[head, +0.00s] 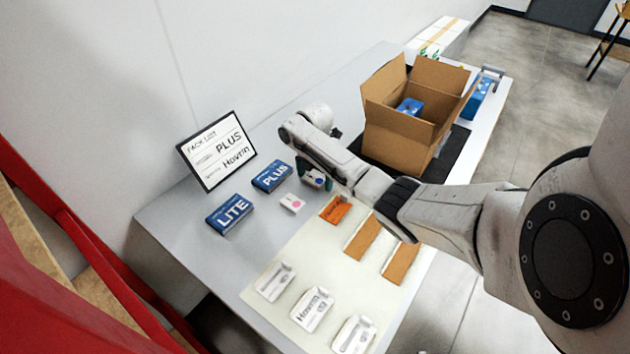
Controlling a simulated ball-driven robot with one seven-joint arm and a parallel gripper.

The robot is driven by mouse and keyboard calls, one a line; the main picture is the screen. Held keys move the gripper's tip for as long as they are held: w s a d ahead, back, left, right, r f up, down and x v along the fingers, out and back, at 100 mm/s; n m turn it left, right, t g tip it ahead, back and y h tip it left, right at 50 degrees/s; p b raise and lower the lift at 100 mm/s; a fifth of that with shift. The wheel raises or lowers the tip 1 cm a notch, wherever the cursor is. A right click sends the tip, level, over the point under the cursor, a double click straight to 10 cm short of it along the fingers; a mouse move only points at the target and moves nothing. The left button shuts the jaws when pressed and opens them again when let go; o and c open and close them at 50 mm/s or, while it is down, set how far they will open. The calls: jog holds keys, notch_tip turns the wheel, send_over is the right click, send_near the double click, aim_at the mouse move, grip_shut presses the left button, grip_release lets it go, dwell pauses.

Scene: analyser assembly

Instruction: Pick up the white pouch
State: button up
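Several white items lie on the cream mat (290,250). At its front edge are three white pouches: a left one (274,282), a middle one with dark lettering (312,309), and a right one (354,335) with a grey mark. My gripper (316,181) is pointed down over the grey table behind the mat, beside the blue PLUS box and well away from these pouches. A small white and dark shape shows at its fingers; I cannot tell whether it is held. My arm hides part of the fingers.
Blue LITE (229,213) and PLUS (272,176) boxes, a small white box (292,203) and a pack-list sign (217,150) stand at left. Orange (336,209) and brown packets (362,237) lie on the mat. An open carton (398,139) holds a blue item.

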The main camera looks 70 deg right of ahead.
jog(key=c, duration=1)
jog(key=shift+r, duration=0.15)
